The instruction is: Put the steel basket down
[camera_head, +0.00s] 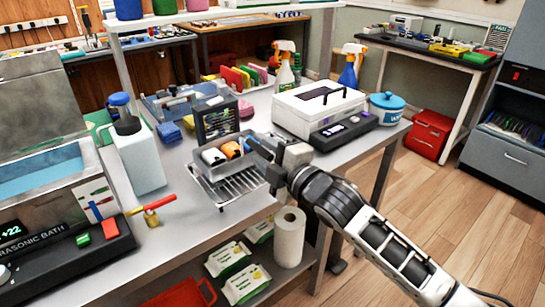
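The steel basket (211,171) is in the middle of the head view, a small grey metal box. Orange and white items lie inside it. It is at a wire rack (236,190) on the grey bench; whether its base touches the rack is hard to tell. My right gripper (259,153) comes in from the right, with its dark fingers at the basket's right-hand wall. It looks shut on that wall, though the fingertips are partly hidden. My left gripper is not in view.
A dark slotted holder (217,120) stands close behind the basket. A white bottle (140,158) and a red-and-yellow tool (151,209) are to the left. A white machine (318,107) stands to the right. Bare bench top lies left of the rack.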

